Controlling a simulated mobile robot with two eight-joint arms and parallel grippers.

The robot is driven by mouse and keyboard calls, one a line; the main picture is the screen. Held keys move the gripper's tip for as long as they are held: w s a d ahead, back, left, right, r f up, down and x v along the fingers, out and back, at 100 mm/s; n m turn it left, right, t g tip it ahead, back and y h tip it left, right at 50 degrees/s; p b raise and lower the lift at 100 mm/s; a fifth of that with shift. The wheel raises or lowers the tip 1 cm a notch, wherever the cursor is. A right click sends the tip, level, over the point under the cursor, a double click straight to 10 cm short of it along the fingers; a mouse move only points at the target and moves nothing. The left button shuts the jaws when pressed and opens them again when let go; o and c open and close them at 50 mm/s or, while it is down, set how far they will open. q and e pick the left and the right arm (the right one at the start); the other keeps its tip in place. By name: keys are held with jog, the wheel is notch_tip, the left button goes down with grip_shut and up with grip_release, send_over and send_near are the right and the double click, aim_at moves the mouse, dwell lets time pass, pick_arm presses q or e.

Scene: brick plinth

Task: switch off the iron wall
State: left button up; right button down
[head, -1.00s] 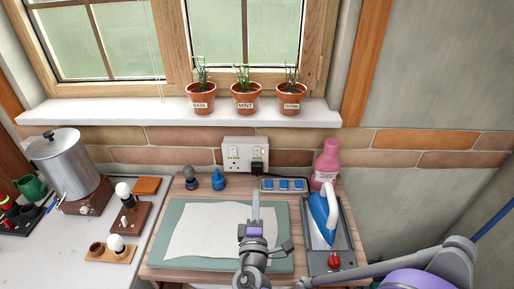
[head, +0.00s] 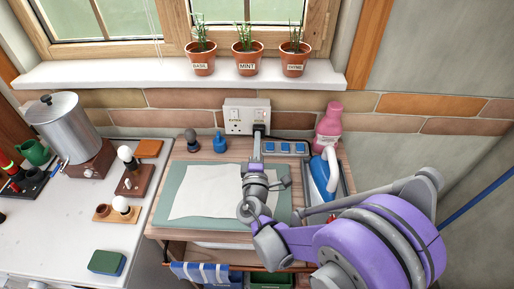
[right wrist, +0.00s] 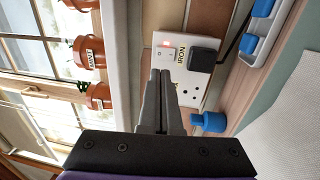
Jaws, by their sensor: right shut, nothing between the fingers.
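A white double wall socket (head: 238,118) is on the brick band below the window sill. In the right wrist view the socket plate (right wrist: 193,88) appears turned on its side, with the label IRON (right wrist: 183,53) between a black plug (right wrist: 205,56) and a white switch (right wrist: 168,52). A small red patch shows at this switch. My right gripper (head: 257,137) is shut and empty, just in front of the socket. In the right wrist view its fingertips (right wrist: 160,74) overlap the plate and hide the other socket's switch; contact cannot be told. My left gripper is not in view.
A blue iron (head: 322,174) stands at the right, partly behind my arm. Potted herbs (head: 245,64) line the sill above. A cloth-covered board (head: 183,211) lies below.

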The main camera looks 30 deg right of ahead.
aim_at(259, 112)
jog(key=p+x, duration=0.1)
jog(key=x, duration=0.7)
jog(key=shift+w, duration=0.1)
jog(key=shift+w+d+r, duration=0.2)
jog(key=shift+w+r, duration=0.1)
jog(key=shift+r, duration=0.05)
jog(key=shift+s+r+p, duration=0.15)
jog(key=shift+r+p, duration=0.05)
jog(key=shift+p, duration=0.1)
jog(key=shift+r, duration=0.25)
dwell(0.5)
